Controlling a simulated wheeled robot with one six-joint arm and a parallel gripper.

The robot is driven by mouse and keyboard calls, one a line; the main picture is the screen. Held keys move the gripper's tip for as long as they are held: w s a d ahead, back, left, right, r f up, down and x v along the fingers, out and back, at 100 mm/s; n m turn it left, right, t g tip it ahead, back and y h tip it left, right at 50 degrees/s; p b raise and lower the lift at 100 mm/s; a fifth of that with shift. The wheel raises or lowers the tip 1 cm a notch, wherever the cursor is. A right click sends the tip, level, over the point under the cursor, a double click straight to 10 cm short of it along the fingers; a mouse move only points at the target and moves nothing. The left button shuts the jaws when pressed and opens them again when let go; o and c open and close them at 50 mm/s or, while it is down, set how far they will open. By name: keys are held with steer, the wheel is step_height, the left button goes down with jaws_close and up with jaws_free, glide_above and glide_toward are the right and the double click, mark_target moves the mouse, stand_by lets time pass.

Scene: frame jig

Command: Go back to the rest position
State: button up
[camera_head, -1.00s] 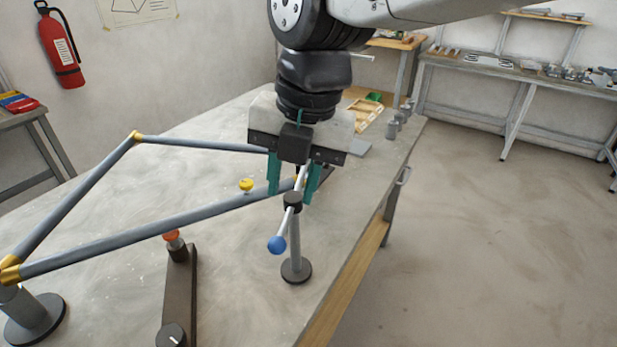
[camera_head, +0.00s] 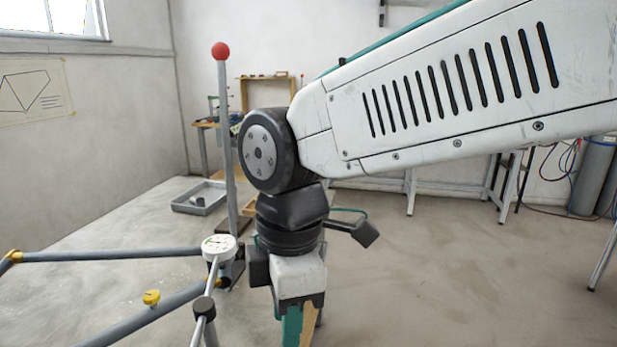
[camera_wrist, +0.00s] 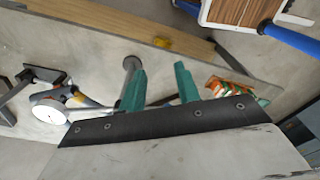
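My gripper (camera_head: 293,325) hangs pointing down at the bottom middle of the head view, to the right of the frame jig; its tips are cut off there. In the wrist view its two teal fingers (camera_wrist: 160,78) stand apart with nothing held between them. The grey frame tube (camera_head: 110,255) and a yellow knob (camera_head: 152,297) are at lower left in the head view. A white dial gauge (camera_head: 219,246) stands just left of my gripper, apart from it. The gauge also shows at left in the wrist view (camera_wrist: 48,111).
A tall post with a red ball (camera_head: 220,50) stands behind the gauge, close to my arm. Open floor (camera_head: 450,270) lies to the right. An orange and green item (camera_wrist: 232,88) is beyond a finger in the wrist view.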

steer(key=s+d+f+m+t, duration=0.1)
steer(key=s+d+m, duration=0.1)
steer(key=d+m, duration=0.9)
steer(key=s+d+m+t, duration=0.1)
steer(key=s+d+m, duration=0.2)
steer(key=d+m, duration=0.7)
steer(key=d, duration=0.8)
steer(key=shift+s+d+f+m+h, duration=0.25)
steer(key=shift+s+f+m+h, duration=0.05)
steer(key=shift+s+f+m, duration=0.1)
